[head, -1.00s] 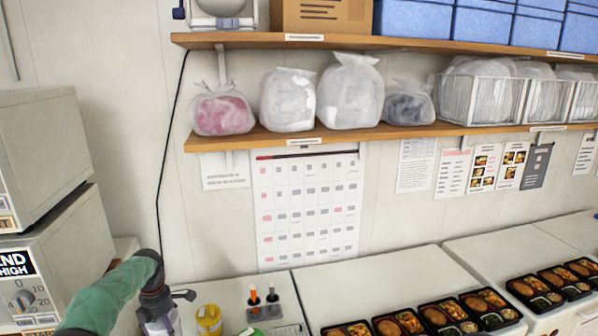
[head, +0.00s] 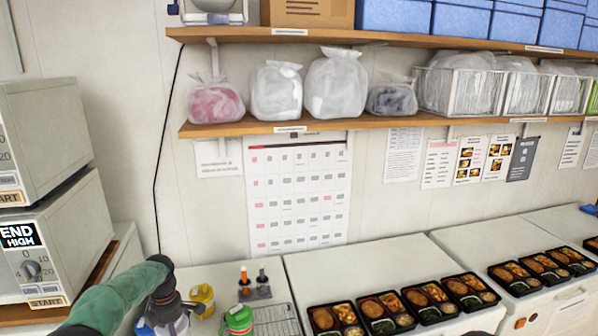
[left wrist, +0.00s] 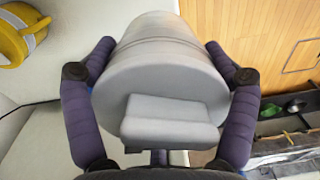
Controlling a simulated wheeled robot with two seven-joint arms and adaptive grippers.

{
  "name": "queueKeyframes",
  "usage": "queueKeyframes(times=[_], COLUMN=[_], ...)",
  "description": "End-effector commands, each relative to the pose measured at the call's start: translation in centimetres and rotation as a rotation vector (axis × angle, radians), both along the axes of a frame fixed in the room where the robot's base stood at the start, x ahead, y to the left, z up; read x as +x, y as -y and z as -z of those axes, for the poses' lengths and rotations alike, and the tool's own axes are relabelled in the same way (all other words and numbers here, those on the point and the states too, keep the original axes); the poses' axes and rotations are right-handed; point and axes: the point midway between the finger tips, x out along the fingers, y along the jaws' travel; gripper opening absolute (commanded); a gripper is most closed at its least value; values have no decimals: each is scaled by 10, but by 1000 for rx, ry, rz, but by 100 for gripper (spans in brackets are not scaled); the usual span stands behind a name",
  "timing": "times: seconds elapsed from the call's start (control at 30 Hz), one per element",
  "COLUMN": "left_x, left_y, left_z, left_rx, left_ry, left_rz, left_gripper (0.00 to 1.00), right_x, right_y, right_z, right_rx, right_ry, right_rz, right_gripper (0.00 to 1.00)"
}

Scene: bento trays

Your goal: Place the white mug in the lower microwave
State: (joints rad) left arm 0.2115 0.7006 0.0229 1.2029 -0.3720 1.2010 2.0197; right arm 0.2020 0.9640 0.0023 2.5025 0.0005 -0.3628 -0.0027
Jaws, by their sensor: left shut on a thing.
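The white mug (left wrist: 160,65), looking light grey, fills the middle of the left wrist view with its blocky handle towards the camera. My left gripper (left wrist: 160,85) is shut on it, with a dark purple finger along each side. In the head view the left gripper (head: 165,298) hangs over the counter at the lower left, right of the microwaves; the mug is hard to make out there. The lower microwave (head: 72,240) stands at the left edge under the upper microwave (head: 50,135). Its front is seen at a steep angle, so I cannot tell whether its door is open.
A yellow container (head: 202,298), a green-and-red bottle (head: 240,318) and a small holder (head: 255,292) stand close right of the gripper. A wire rack (head: 277,318) and several filled bento trays (head: 322,318) lie farther right. A wooden shelf (head: 230,128) with bags hangs above.

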Motion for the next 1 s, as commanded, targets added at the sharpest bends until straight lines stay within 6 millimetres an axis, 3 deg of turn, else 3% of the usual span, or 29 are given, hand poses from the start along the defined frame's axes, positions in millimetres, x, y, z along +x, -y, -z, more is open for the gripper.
queueKeyframes(times=[0.17, 0.37, 0.8, 1.0], left_x=[-9, -31, -109, -143], left_y=[20, 56, 142, 167], left_z=[19, 53, 130, 153], left_rx=[9, 18, 10, -3], left_ry=[1, -7, -20, -19], left_rz=[205, 583, 1580, 1919], left_gripper=[28, 28, 28, 28], right_x=[-1, -1, -1, -1], right_y=[0, 0, 0, 0], right_z=[11, 28, 66, 78], right_rx=[0, 0, 0, 0], right_ry=[-1, -1, -1, -1], right_rz=[1, 1, 1, 1], right_gripper=[0, 0, 0, 0])
